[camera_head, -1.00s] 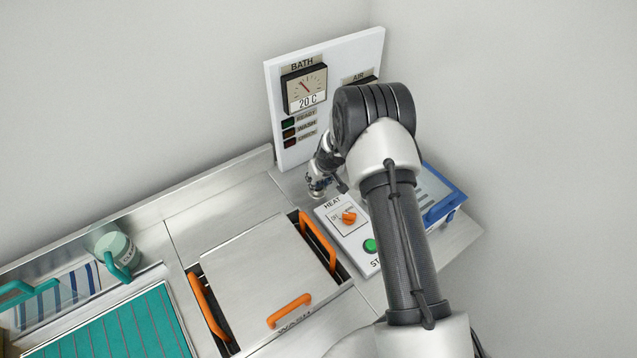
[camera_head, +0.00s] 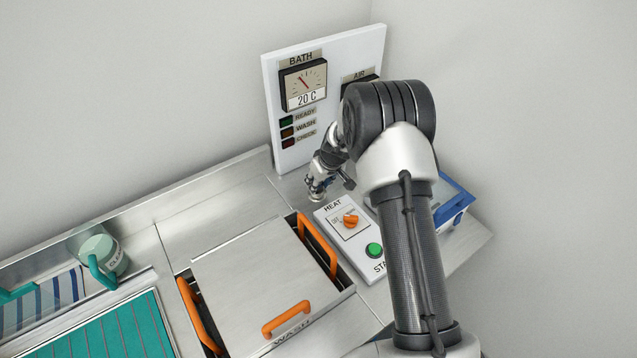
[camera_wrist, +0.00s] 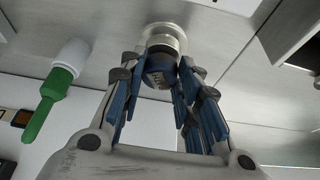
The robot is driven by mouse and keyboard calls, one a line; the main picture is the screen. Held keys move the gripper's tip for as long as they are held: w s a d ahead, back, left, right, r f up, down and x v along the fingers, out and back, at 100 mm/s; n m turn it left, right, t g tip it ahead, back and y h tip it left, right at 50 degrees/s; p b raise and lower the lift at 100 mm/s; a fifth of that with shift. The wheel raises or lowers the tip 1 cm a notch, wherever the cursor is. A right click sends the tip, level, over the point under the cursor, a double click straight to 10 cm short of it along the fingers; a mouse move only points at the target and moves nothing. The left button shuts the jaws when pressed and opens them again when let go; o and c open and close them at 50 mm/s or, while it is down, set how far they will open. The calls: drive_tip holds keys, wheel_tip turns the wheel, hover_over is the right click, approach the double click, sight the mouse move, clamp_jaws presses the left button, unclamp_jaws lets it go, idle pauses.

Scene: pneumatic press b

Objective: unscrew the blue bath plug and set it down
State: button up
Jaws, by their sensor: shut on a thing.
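The blue bath plug (camera_wrist: 158,74) shows in the wrist view between the fingers of my gripper (camera_wrist: 159,66). The blue-lined fingers are shut on its sides. The plug sits against a round pale metal fitting (camera_wrist: 167,36) on the steel surface; I cannot tell how far it is threaded in. In the head view my gripper (camera_head: 317,188) is small, low over the steel top behind the heat panel. My arm partly covers that area, and the plug cannot be made out there.
A heat panel (camera_head: 338,230) with an orange knob (camera_head: 351,221) and green button (camera_head: 374,250) stands close by. The lidded bath (camera_head: 262,277) has orange handles. A blue-rimmed tray (camera_head: 455,201) is right of my arm. A green-handled tool (camera_wrist: 50,98) shows in the wrist view.

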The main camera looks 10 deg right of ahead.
drive_tip(key=n+b, duration=0.1)
drive_tip(key=b, duration=0.2)
drive_tip(key=shift+f+b, duration=0.3)
drive_tip(key=shift+r+n+y+b, duration=0.25)
drive_tip(key=shift+n+y+b, duration=0.05)
drive_tip(key=shift+d, duration=0.1)
drive_tip(key=shift+n+g+y, duration=0.3)
drive_tip(key=shift+n+g, duration=0.1)
drive_tip(key=shift+n, duration=0.5)
drive_tip(key=o, duration=0.6)
drive_tip(key=shift+r+m, duration=0.1)
drive_tip(key=shift+m, duration=0.8)
